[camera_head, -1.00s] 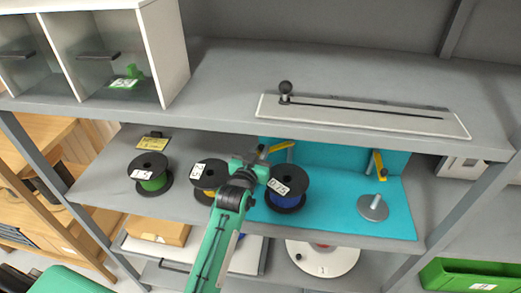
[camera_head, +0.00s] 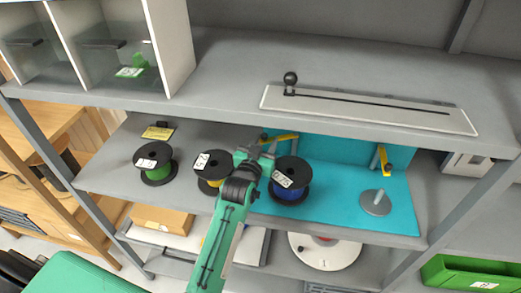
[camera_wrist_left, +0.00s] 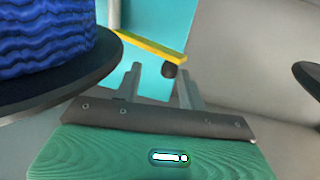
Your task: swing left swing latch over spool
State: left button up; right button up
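The left swing latch (camera_head: 280,138), a yellow bar with a black knob (camera_wrist_left: 169,71), is at the back of the turquoise panel, behind the blue spool (camera_head: 288,187). The spool has black flanges and a white label, and it fills the upper left of the left wrist view (camera_wrist_left: 48,42). My left gripper (camera_head: 266,147) is beside the spool, near the latch. In the left wrist view its two fingers (camera_wrist_left: 160,84) are apart, with the knob showing between and just beyond their tips. I cannot tell whether they touch it. My right gripper is out of view.
A yellow-wound spool (camera_head: 208,183) and a green spool (camera_head: 155,165) stand left on the same shelf. A second yellow latch (camera_head: 384,160) and an empty spindle with a round base (camera_head: 375,203) are at the right. The upper shelf (camera_head: 230,85) overhangs the gripper.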

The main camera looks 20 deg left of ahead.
pick_arm(q)
jog(key=s+b, duration=0.4)
jog(key=s, duration=0.9)
jog(key=shift+s, duration=0.35)
jog(key=shift+a, duration=0.15)
